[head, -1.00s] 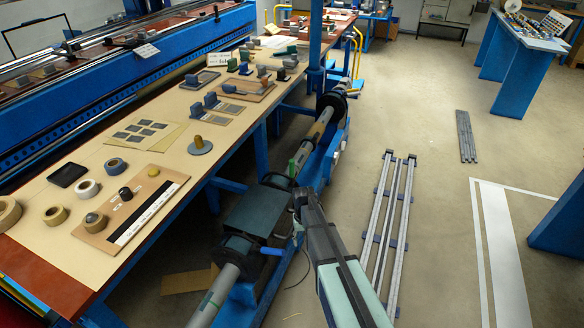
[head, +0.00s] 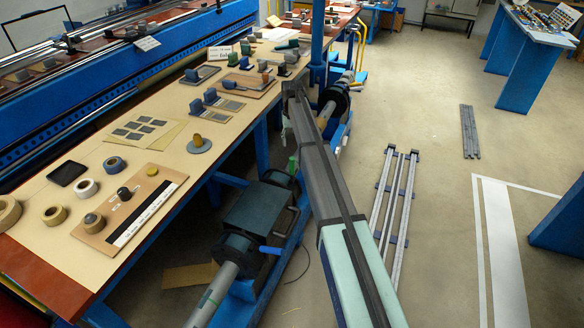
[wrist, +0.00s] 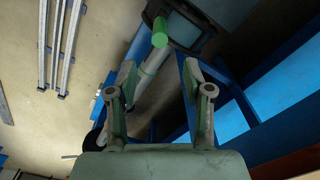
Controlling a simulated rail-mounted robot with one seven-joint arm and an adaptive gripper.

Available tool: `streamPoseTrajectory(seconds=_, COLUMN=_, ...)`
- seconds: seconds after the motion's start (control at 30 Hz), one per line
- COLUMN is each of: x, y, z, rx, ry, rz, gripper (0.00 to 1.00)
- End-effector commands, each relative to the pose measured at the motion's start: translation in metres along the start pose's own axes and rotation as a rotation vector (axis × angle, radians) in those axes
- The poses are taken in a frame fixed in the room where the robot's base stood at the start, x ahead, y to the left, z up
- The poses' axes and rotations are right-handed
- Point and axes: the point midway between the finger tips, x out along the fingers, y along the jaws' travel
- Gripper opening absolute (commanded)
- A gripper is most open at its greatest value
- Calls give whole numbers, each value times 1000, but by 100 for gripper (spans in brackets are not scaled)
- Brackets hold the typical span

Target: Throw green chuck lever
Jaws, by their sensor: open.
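The green chuck lever (head: 292,165) stands up from the winder's chuck, just left of my arm in the head view. In the wrist view a green rod end (wrist: 160,37), which looks like this lever, shows ahead of my fingers, near the upper middle. My gripper (wrist: 158,66) is open, with one finger on each side of the picture and a gap between them. The rod lies beyond the fingertips and appears in line with the gap. I see no contact.
The long workbench (head: 60,225) with tools and tape rolls runs along the left. Metal rails (head: 398,200) lie on the floor at right, with open floor around them.

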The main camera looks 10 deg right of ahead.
Motion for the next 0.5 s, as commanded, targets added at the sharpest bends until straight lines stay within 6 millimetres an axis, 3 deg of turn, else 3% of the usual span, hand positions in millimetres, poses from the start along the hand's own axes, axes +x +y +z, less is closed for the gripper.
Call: streamPoseTrajectory(seconds=0.5, x=99, y=0, z=0, rx=0, ry=-1, rz=0, gripper=51)
